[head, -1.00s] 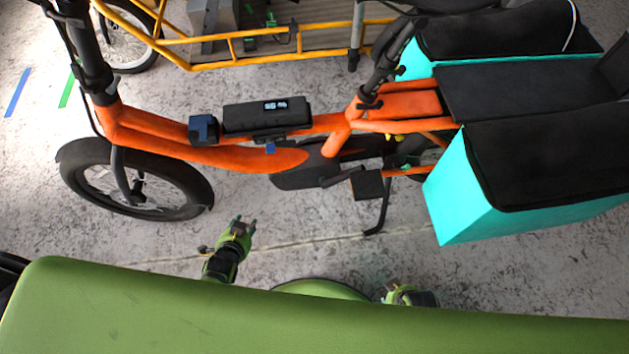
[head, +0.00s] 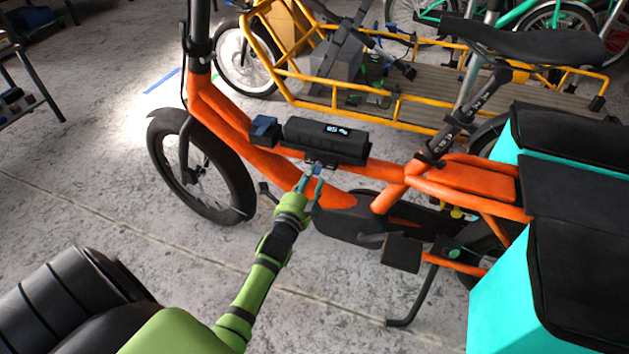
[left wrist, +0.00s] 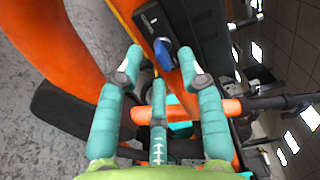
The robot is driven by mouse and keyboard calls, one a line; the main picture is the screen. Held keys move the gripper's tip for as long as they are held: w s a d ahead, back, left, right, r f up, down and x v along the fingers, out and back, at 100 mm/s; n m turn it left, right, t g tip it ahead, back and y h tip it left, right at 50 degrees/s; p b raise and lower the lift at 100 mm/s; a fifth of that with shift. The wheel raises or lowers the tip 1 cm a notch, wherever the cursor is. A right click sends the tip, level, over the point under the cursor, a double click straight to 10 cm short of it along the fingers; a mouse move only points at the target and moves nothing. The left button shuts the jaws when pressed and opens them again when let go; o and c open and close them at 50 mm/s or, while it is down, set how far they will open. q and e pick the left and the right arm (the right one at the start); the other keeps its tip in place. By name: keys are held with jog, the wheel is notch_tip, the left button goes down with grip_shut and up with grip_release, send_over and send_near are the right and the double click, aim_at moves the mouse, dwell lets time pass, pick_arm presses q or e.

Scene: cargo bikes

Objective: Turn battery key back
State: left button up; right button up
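The black battery (head: 325,140) with a small lit display sits on the orange bike frame (head: 260,160). A blue key (left wrist: 162,54) sticks out of the dark lock housing (left wrist: 152,22) in the left wrist view. In the head view the key is small and partly hidden at my fingertips. My left gripper (head: 309,182) reaches up to the lock from below. Its teal fingers (left wrist: 161,63) are spread, with the key ahead between the tips. I see no clear contact with the key. My right gripper is not in view.
The pedal (head: 402,252) and kickstand (head: 410,300) are to the right of my left arm. Turquoise panniers (head: 497,305) stand at the right. A yellow cargo bike (head: 400,100) is behind.

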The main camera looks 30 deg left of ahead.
pick_arm(q)
jog(key=shift+x, duration=0.8)
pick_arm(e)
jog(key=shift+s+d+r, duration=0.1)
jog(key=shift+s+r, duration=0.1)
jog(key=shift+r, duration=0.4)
pick_arm(q)
grip_shut()
jog(key=shift+d+n, duration=0.1)
jog(key=shift+n, duration=0.2)
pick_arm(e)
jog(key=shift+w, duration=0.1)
pick_arm(q)
jog(key=n+p, duration=0.6)
jog(key=n, duration=1.1)
jog(key=shift+d+r, duration=0.15)
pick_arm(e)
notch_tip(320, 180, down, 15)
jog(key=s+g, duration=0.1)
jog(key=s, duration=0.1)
pick_arm(q)
jog(key=shift+n, duration=0.4)
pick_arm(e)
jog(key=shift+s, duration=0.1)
